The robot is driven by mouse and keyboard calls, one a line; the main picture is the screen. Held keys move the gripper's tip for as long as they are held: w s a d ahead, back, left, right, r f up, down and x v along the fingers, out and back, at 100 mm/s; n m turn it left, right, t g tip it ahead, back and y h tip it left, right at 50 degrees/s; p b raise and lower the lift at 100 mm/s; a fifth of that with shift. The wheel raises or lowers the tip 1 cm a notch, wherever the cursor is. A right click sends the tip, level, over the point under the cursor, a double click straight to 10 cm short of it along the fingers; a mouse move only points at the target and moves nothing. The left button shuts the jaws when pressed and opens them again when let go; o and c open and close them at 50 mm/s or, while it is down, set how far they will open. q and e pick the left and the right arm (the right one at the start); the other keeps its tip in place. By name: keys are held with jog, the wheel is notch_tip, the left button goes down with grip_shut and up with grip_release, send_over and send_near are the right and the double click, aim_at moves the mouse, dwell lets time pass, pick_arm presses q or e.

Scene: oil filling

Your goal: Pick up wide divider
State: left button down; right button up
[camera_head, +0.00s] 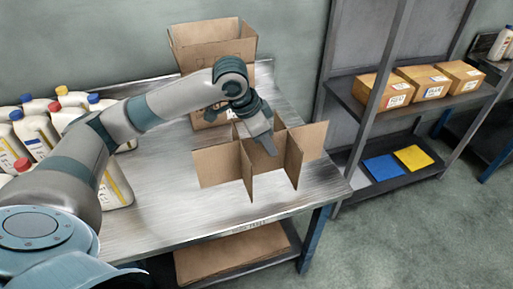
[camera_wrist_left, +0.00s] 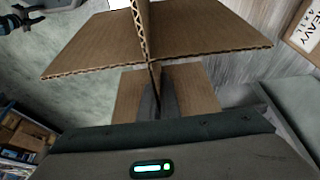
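The wide divider (camera_head: 246,170) is brown cardboard made of crossing panels. It is upright over the front right of the metal table, and I cannot tell whether it touches the table top. My left gripper (camera_head: 268,146) comes down on it from above at its middle. In the left wrist view, the fingers (camera_wrist_left: 157,100) are close together on either side of a thin divider panel (camera_wrist_left: 142,30), near the crossing. Other panels of the divider (camera_wrist_left: 205,35) spread out beyond the fingers.
An open cardboard box (camera_head: 210,48) stands at the back of the table (camera_head: 165,215). Several white bottles (camera_head: 115,185) crowd the left side. A shelf rack (camera_head: 345,95) with small boxes (camera_head: 430,85) stands to the right. Flat cardboard (camera_head: 232,255) lies on the lower shelf.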

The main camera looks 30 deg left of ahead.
pick_arm(q)
jog(key=d+r, duration=0.1)
jog(key=s+d+r, duration=0.1)
jog(key=d, duration=0.1)
pick_arm(e)
jog(key=shift+w+a+r+t, duration=0.15)
jog(key=shift+w+a, duration=0.1)
jog(key=shift+w, duration=0.25)
jog(key=shift+w+a+f+t, duration=0.1)
jog(key=shift+w+a+t, duration=0.1)
jog(key=shift+w, duration=0.3)
jog(key=shift+s, duration=0.45)
jog(key=shift+d, duration=0.1)
